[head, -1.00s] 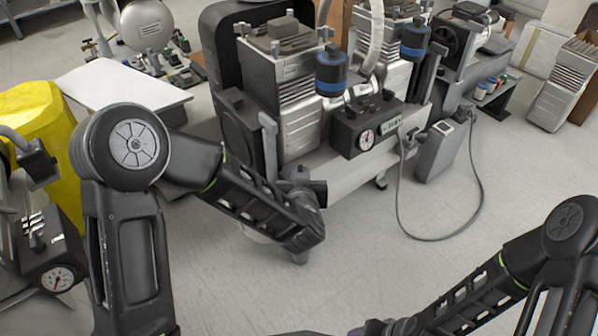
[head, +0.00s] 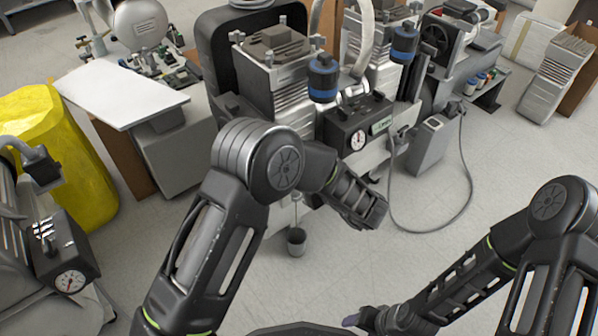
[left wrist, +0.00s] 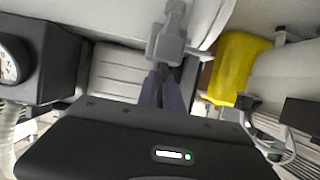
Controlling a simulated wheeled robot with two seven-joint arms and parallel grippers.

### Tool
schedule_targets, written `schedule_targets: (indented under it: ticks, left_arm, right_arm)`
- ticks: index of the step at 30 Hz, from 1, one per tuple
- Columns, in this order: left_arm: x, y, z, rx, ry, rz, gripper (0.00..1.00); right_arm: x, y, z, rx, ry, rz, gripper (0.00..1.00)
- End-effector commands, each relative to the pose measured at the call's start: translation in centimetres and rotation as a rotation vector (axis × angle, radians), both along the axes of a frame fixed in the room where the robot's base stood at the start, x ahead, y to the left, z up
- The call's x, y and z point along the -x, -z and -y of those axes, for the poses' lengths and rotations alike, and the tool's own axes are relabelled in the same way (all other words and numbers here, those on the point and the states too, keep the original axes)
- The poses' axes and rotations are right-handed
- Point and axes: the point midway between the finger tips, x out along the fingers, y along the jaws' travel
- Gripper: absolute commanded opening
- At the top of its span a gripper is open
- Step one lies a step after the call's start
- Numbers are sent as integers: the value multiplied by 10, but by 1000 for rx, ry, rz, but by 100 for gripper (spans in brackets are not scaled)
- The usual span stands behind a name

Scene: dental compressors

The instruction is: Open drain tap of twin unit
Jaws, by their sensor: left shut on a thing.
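In the left wrist view, the left gripper's dark purple fingers (left wrist: 162,90) are together at a grey fitting (left wrist: 172,42), which looks like the drain tap under the tank. They are shut on it; its handle angle is unclear. My right gripper (head: 352,320) is low at the bottom of the head view, apart from the unit; its jaw opening is unclear.
A grey box with a looping hose (head: 428,145) stands to the right. A yellow bin (head: 70,160) and another gauged machine (head: 70,281) are at left. The front floor is clear.

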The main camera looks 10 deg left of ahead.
Motion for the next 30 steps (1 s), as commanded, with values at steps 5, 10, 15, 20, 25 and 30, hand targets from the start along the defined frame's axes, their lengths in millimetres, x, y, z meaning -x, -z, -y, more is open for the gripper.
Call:
schedule_targets:
  ticks: [5, 10, 15, 20, 25, 30]
  left_arm:
    - [-1, -1, -2, -1, -8, 3, 0]
    - [-2, 0, -2, -1, -7, 3, 0]
    - [-1, 0, -2, -1, -6, 2, 23]
    - [-1, 0, -1, -1, -4, 1, 33]
    - [-1, 0, -1, -1, -4, 1, 33]
    - [3, -4, 5, -1, -1, 0, 33]
  right_arm:
    - [0, 0, 0, 0, 0, 0, 61]
    - [0, 0, 0, 0, 0, 0, 61]
    - [0, 0, 0, 0, 0, 0, 61]
    - [0, 0, 0, 0, 0, 0, 61]
    - [0, 0, 0, 0, 0, 0, 61]
    - [0, -5, 0, 0, 0, -1, 61]
